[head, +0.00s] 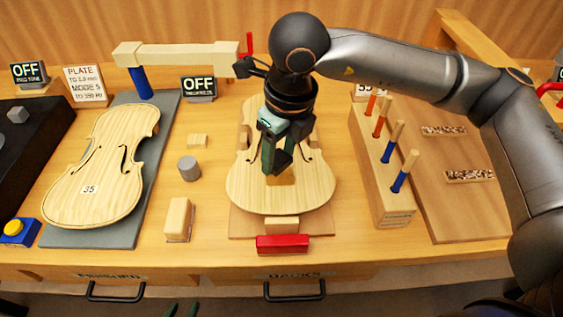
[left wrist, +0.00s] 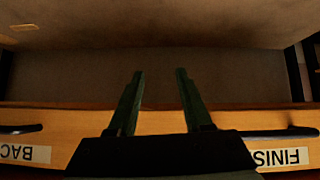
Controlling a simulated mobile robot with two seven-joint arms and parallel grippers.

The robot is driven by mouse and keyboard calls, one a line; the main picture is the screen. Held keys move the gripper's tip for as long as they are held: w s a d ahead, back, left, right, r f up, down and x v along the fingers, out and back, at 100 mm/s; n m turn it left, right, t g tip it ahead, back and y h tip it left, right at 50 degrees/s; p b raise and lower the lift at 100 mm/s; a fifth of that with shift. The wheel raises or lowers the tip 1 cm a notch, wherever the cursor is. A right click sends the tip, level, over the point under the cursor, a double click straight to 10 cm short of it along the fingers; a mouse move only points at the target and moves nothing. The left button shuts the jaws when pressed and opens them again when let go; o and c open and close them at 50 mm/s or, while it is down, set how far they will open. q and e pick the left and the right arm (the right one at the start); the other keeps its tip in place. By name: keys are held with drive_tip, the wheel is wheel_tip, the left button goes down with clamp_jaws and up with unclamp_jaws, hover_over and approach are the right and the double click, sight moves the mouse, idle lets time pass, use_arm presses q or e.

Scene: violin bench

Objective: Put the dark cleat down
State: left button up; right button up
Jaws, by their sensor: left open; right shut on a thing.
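My right gripper (head: 277,168) is over the middle of the central violin plate (head: 305,190), pointing down, its fingers shut. A small brownish wooden piece (head: 283,179) shows at its fingertips, somewhat darker than the plate; it appears to be the dark cleat. The fingers hide part of it, and I cannot tell whether it touches the plate. My left gripper (head: 181,309) shows only its fingertips at the bottom edge of the head view. In the left wrist view it (left wrist: 158,88) is open and empty, in front of the drawer fronts.
A red clamp block (head: 283,244) sits at the front of the plate's board. A rack (head: 375,175) with several orange and blue handled tools stands to the right. A grey cylinder (head: 189,168) and wooden block (head: 179,219) stand left. Another violin plate (head: 105,165) lies further left.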

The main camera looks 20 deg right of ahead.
sight(283, 157)
drive_tip(key=f, duration=0.3)
drive_tip(key=shift+w+d+f, duration=0.35)
drive_tip(key=shift+d+f, duration=0.05)
drive_tip(key=shift+f, duration=0.2)
drive_tip(key=shift+f, duration=0.2)
drive_tip(key=o, duration=1.3)
drive_tip(key=shift+r, duration=0.15)
drive_tip(key=shift+r+p, duration=0.2)
drive_tip(key=shift+p, duration=0.15)
wheel_tip(283, 157, up, 12)
drive_tip(key=s, duration=0.1)
drive_tip(key=shift+s+d+f, duration=0.15)
drive_tip(key=shift+s+d, duration=0.15)
drive_tip(key=shift+d, duration=0.1)
